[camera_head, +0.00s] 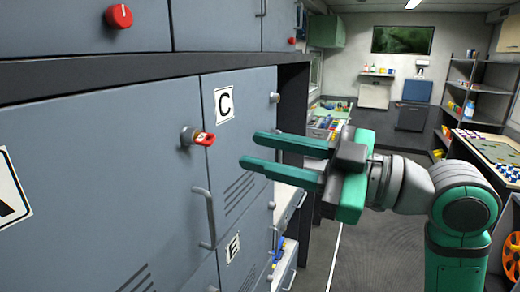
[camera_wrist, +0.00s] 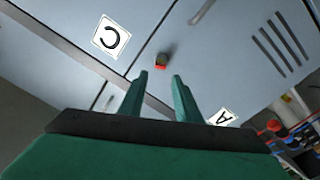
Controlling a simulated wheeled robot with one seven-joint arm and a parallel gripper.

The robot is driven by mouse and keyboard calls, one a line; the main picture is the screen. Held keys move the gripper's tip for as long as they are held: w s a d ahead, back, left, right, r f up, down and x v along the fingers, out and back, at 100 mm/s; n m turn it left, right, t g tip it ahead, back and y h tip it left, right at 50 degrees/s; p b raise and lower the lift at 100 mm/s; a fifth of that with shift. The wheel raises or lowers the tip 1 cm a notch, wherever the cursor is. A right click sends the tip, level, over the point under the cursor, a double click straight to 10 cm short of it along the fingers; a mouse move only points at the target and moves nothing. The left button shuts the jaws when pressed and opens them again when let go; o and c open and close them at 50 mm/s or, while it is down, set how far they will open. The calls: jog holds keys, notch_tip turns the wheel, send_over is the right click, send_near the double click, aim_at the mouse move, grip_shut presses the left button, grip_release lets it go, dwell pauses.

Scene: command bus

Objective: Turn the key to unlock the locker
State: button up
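A small red key (camera_head: 205,138) sits in a round metal lock (camera_head: 187,136) on the grey locker door marked A (camera_head: 80,160), near that door's right edge, beside the door marked C (camera_head: 238,130). The key also shows in the wrist view (camera_wrist: 161,66), just beyond my fingertips and roughly centred between them. My gripper (camera_head: 245,149) has green fingers spread apart with nothing between them. In the head view it is to the right of the key, pointing left toward it, with a gap between. The wrist view also shows the open fingers (camera_wrist: 160,75).
A bar handle (camera_head: 208,218) stands out from the door below the key. A red knob (camera_head: 119,16) is on an upper locker. A door marked E (camera_head: 232,248) is below C. Shelves (camera_head: 475,90) and a board-topped table (camera_head: 488,150) stand at the right, with open aisle floor between.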

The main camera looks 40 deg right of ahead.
aim_at(213, 141)
jog(key=shift+x, duration=4.5)
grip_shut()
jog(key=shift+m, duration=1.9)
jog(key=shift+a+r+m, duration=0.1)
jog(key=shift+m, duration=1.1)
jog(key=shift+o, duration=1.4)
grip_release()
